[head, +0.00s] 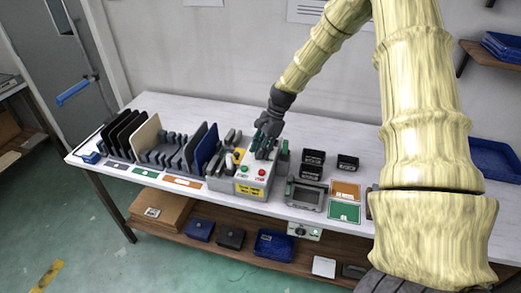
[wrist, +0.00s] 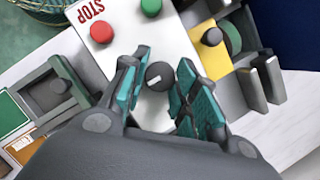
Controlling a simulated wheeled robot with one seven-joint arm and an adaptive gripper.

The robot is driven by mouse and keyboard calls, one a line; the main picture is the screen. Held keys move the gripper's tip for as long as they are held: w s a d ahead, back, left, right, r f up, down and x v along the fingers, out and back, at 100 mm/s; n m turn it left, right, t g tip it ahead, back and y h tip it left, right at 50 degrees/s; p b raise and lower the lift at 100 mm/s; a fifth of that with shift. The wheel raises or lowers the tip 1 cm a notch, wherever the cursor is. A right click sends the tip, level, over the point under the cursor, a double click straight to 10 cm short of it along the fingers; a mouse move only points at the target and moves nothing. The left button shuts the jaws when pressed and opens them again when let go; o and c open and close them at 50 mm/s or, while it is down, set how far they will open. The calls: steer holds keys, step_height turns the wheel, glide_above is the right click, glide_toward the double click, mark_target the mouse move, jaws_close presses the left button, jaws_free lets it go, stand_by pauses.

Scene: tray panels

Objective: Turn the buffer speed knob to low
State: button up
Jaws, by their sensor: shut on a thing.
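The control box (head: 270,176) stands on the bench with a red button (head: 262,172) and a green button (head: 243,169) on its sloped face. In the wrist view the red button (wrist: 102,32) sits by the STOP lettering, with the green button (wrist: 151,7) to its right. The dark round buffer speed knob (wrist: 160,75) has a short white mark on its left side. My gripper (wrist: 160,88) has its teal-padded fingers on either side of the knob and is shut on it. In the head view my gripper (head: 265,147) hides the knob. No scale around the knob is readable.
Upright dark panels (head: 206,146) stand in a rack left of the box. A yellow part with a black knob (wrist: 212,36) lies close beside the box. Small black bins (head: 313,160) and a grey tray (head: 306,194) stand to its right.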

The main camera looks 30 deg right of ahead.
steer(key=shift+n, duration=0.3)
steer(key=n+g+p, duration=0.1)
steer(key=n, duration=0.2)
steer(key=shift+w+n+g, duration=0.15)
steer(key=shift+n+g, duration=0.15)
steer(key=n+g, duration=0.1)
steer(key=n, duration=0.1)
steer(key=n+h, duration=0.1)
steer(key=n, duration=0.1)
steer(key=shift+n+g, duration=0.3)
steer(key=shift+g, duration=0.1)
steer(key=n, duration=0.2)
steer(key=n+g+h, duration=0.1)
steer(key=n, duration=0.1)
steer(key=shift+w+a+n+h+p, duration=0.1)
steer(key=shift+a+n+h+p, duration=0.05)
steer(key=shift+n+h+p, duration=0.2)
steer(key=shift+n+g+h, duration=0.3)
steer(key=shift+n+h, duration=0.45)
steer(key=shift+n, duration=1.4)
steer(key=o, duration=1)
